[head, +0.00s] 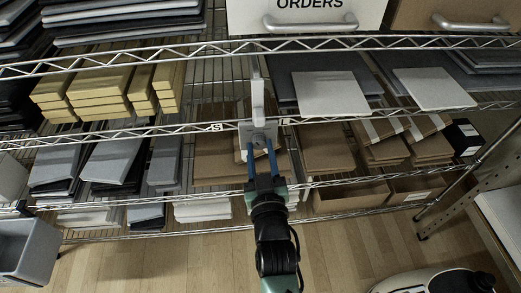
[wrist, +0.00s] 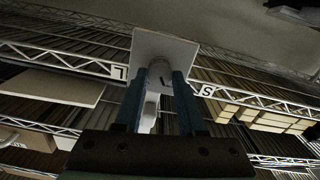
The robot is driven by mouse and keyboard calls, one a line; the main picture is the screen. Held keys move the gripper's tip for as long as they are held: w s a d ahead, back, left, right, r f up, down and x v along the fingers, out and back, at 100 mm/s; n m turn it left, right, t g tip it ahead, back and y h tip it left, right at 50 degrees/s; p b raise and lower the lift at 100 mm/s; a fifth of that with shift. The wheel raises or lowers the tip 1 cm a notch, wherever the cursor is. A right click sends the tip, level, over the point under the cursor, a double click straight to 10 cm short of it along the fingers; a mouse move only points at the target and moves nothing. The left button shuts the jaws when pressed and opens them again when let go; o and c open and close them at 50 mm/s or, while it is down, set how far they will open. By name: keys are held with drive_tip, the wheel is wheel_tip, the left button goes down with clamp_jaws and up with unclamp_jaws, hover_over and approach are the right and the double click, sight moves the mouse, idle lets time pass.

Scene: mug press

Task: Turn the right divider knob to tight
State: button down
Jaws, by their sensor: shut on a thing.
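A pale grey divider (head: 257,98) stands upright at the front edge of the middle wire shelf, with a square plate on the rail. In the wrist view its plate (wrist: 163,45) is tilted at the top centre. The round knob (head: 258,139) is on the front of the plate; it also shows in the wrist view (wrist: 161,72), with a small dark mark on it. My gripper (head: 261,148) reaches up from below, its two blue fingers shut on the knob's sides. In the wrist view the fingers (wrist: 160,82) flank the knob. The fingers hide part of the knob.
An S label (head: 216,127) and an L label (head: 284,121) sit on the rail either side of the plate. Wire rails (head: 130,133) run across. Flat cartons (head: 325,150) and grey packets (head: 115,160) fill the shelf below. A white ORDERS drawer (head: 305,18) is above.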

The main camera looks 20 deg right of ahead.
drive_tip(key=m, duration=0.6)
drive_tip(key=shift+m+p, duration=0.3)
drive_tip(key=shift+p, duration=0.05)
drive_tip(key=m, duration=0.6)
drive_tip(key=shift+d+f+m, duration=0.1)
drive_tip(key=shift+m, duration=0.2)
drive_tip(key=c, duration=0.5)
unclamp_jaws()
drive_tip(key=p+v, duration=0.1)
drive_tip(key=v, duration=1.2)
